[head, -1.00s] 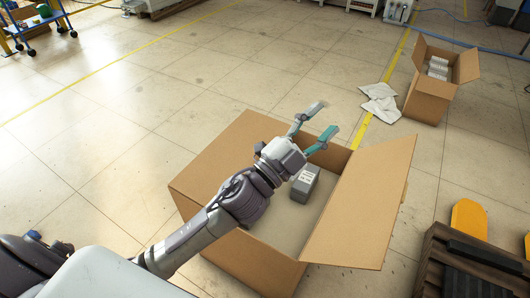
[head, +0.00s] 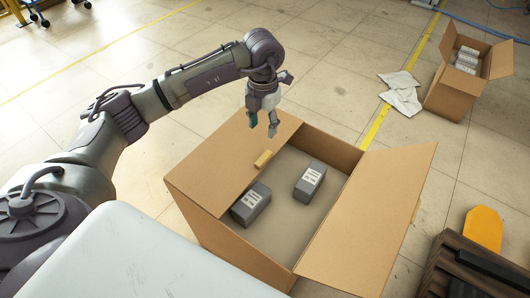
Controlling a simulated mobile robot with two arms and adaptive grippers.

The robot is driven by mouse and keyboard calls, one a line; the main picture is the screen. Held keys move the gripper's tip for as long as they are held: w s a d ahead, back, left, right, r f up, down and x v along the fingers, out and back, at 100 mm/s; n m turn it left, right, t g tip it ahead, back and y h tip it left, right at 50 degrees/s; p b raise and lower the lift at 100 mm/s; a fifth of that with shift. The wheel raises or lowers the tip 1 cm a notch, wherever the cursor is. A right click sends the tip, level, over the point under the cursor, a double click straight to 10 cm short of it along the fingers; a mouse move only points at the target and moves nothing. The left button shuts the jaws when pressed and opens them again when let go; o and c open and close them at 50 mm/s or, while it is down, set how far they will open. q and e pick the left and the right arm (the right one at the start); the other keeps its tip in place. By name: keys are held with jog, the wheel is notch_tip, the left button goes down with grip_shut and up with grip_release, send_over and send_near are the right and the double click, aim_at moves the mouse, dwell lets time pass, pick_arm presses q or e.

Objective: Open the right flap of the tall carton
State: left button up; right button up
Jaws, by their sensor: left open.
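A large open carton (head: 232,236) stands on the floor in the middle of the head view. Its right flap (head: 375,222) stands open, tilted outward to the right, with a small tab at its outer edge. Two grey boxes with white labels, one at the left (head: 251,203) and one further back (head: 310,183), lie inside. My left gripper (head: 263,125) is open and empty, pointing down above the left flap's far part. My right gripper is out of view.
A smaller open carton (head: 452,101) with several grey boxes stands at the far right, a white cloth (head: 401,93) beside it. A dark pallet-like object (head: 462,268) with a yellow part (head: 483,228) is at lower right.

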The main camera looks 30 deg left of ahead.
aim_at(264, 158)
pick_arm(q)
notch_tip(264, 158, down, 12)
jog(key=shift+d+r+b, duration=0.1)
jog(key=shift+r+b, duration=0.15)
jog(key=shift+b, duration=0.65)
jog(key=shift+f, duration=0.6)
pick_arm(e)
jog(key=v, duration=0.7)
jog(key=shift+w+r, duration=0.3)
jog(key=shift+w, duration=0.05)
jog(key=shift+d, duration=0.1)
pick_arm(q)
grip_shut()
